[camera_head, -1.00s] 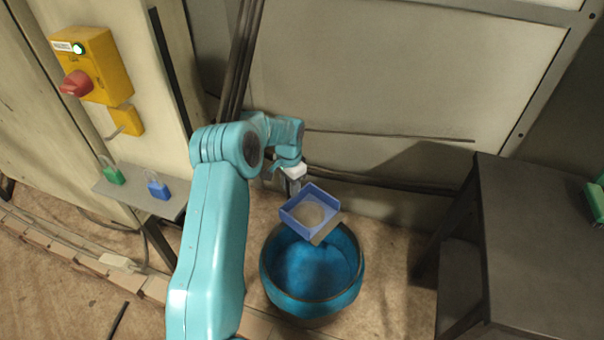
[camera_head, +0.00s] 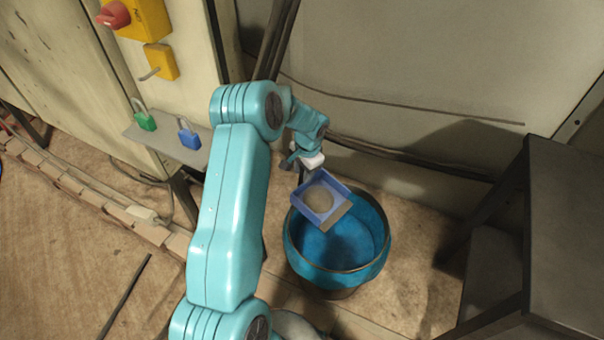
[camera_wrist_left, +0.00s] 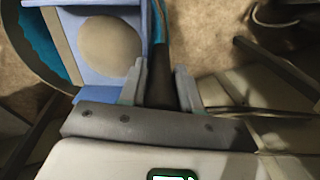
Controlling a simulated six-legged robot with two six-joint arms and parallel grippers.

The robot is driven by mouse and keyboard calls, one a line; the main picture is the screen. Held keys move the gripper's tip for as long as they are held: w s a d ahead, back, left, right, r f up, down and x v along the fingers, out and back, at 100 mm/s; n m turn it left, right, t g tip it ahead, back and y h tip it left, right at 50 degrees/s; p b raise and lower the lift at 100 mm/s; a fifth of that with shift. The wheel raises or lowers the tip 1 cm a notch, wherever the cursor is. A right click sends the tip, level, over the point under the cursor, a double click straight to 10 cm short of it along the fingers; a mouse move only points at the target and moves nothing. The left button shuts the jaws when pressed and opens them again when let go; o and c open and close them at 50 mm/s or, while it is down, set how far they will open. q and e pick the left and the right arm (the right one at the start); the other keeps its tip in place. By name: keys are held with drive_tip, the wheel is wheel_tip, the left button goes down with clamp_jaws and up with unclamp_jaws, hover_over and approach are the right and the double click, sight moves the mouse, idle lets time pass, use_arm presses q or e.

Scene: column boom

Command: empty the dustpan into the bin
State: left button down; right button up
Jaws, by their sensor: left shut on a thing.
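A blue dustpan (camera_head: 333,185) with a round tan pile (camera_head: 319,199) in it is above the left part of the blue bin (camera_head: 374,262). The bin stands upright on the floor, and its inside shows blue. My left gripper (camera_head: 306,172) is shut on the dustpan's handle at the back of the pan. In the left wrist view the dark handle (camera_wrist_left: 158,85) sits between the two fingers of the gripper (camera_wrist_left: 160,82). The pan (camera_wrist_left: 104,10) and its pile show there at the upper left, with the bin's rim (camera_wrist_left: 30,62) beyond. My right gripper is not in view.
A dark table (camera_head: 565,190) stands right of the bin. A shelf (camera_head: 170,138) with a green padlock (camera_head: 146,122) and a blue padlock (camera_head: 190,139) is at the left, below a yellow switch box (camera_head: 148,18). A wall rises behind the bin.

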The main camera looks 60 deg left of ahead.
use_arm(q)
drive_tip(key=shift+w+d+r+g+y+b, duration=0.15)
drive_tip(key=shift+d+r+y+b, duration=0.35)
drive_tip(key=shift+b, duration=0.95)
drive_tip(key=shift+w+d+r+g+y+b, duration=0.2)
drive_tip(key=shift+d+y+b, duration=0.55)
drive_tip(key=shift+b, duration=0.7)
drive_tip(key=d+y+b, duration=0.2)
drive_tip(key=b, duration=0.1)
drive_tip(key=w+d+y+b, duration=0.1)
drive_tip(key=d+y+b, duration=0.1)
drive_tip(key=d+b, duration=0.1)
drive_tip(key=d+g+y+b, duration=0.1)
drive_tip(key=d+y+b, duration=0.1)
drive_tip(key=b, duration=0.1)
drive_tip(key=shift+w+d+f, duration=0.2)
drive_tip(key=shift+d, duration=0.05)
drive_tip(key=shift+w+d+r+g+y+b, duration=0.1)
drive_tip(key=shift+d+r+y+b, duration=0.1)
drive_tip(key=shift+d+y+b, duration=0.3)
drive_tip(key=shift+w+d+r+g+y+b, duration=0.15)
drive_tip(key=shift+d+y+b, duration=0.1)
drive_tip(key=shift+d+b, duration=0.3)
drive_tip(key=shift+w+d+r+y+b, duration=0.1)
drive_tip(key=shift+d+r+y+b, duration=0.1)
drive_tip(key=shift+d+y+b, duration=0.35)
drive_tip(key=shift+d, duration=0.1)
